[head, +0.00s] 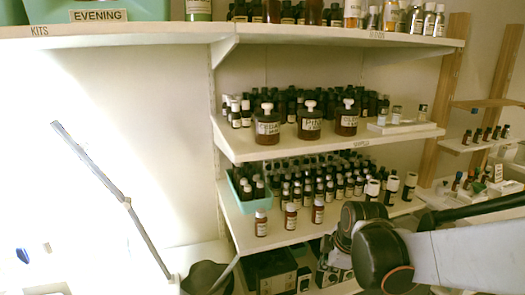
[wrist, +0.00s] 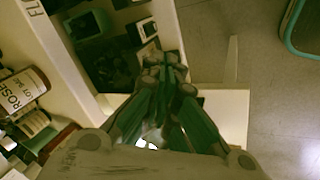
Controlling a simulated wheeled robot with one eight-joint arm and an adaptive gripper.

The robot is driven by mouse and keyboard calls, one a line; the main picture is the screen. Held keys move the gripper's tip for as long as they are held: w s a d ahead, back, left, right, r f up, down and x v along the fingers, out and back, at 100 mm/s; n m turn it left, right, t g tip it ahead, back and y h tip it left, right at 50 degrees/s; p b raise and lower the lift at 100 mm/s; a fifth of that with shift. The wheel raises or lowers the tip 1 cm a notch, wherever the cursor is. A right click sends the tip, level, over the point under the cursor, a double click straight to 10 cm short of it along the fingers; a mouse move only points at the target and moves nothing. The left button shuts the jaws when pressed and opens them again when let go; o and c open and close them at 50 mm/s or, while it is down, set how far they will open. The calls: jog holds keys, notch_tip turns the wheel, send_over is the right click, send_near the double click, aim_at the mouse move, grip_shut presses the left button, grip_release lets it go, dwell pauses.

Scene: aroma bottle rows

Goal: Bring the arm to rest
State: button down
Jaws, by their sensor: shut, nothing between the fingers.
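My gripper (wrist: 165,66) shows in the wrist view with its two fingers together at the tips and nothing between them. It is over the edge of a shelf unit, beside an opening with dark boxes and above a grey floor. In the head view my arm comes in from the lower right, with a dark round joint in front of the lower shelves. I cannot make out the fingers in the head view.
Three large labelled jars, the middle one (head: 310,122), stand on the middle shelf (head: 260,153). Bottle rows and a green tray (head: 236,186) fill the shelf below. A desk lamp (head: 127,205) stands at left. A bottle labelled ROSE (wrist: 22,92) is close at the wrist view's left.

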jog(key=s+d+r+m+t, duration=0.1)
jog(key=s+r+m, duration=0.3)
jog(key=s+m, duration=0.3)
jog(key=s+d+r+m+t+h, duration=0.1)
jog(key=s+r+m, duration=0.3)
jog(key=s+m, duration=0.4)
jog(key=s, duration=0.4)
jog(key=shift+s+m, duration=0.15)
jog(key=shift+m, duration=0.15)
jog(key=shift+d, duration=0.1)
